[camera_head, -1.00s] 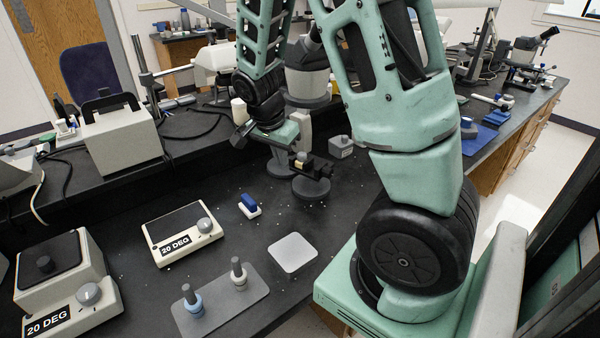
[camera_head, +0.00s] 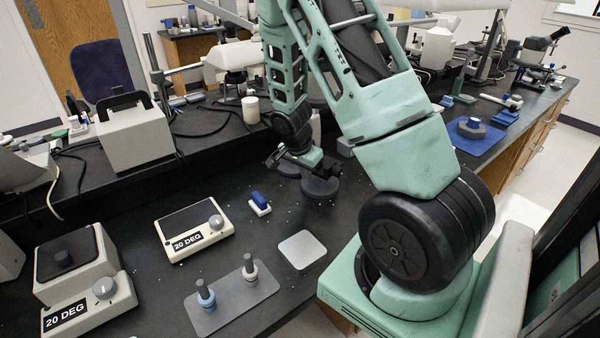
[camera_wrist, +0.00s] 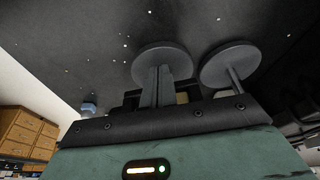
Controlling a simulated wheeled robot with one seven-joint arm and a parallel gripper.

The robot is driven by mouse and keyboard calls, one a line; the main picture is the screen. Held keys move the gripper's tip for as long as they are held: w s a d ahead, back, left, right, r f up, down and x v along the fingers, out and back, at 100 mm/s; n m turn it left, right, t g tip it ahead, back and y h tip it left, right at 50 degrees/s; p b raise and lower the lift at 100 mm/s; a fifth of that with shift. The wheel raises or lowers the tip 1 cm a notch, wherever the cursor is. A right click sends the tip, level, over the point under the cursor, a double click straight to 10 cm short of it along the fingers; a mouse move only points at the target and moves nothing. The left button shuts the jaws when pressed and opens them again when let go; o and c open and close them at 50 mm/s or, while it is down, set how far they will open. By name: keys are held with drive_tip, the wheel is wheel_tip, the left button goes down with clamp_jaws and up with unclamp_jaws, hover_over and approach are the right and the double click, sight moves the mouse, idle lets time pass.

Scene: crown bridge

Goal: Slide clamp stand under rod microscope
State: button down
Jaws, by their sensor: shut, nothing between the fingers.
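A dark round base (camera_head: 320,188) stands on the black bench beyond the arm. A second dark round base (camera_head: 286,168) lies behind it to the left. Both discs also show in the wrist view, the near one (camera_wrist: 163,60) behind my fingers and the other (camera_wrist: 228,66) to the right with a thin post. I cannot tell for sure which belongs to the clamp stand and which to the rod microscope; my arm hides their upper parts. My gripper (camera_wrist: 160,86) is shut and empty, its fingers in front of the near disc. I cannot tell whether they touch.
A blue-and-white block (camera_head: 260,203), a 20 DEG plate (camera_head: 193,228), a pale square pad (camera_head: 302,249) and a grey tray (camera_head: 215,315) with two small bottles lie on the near bench. A blue mat (camera_head: 470,138) is at right. Bench around the bases is mostly clear.

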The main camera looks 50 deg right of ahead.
drive_tip(key=shift+d, duration=0.2)
drive_tip(key=shift+d, duration=1.1)
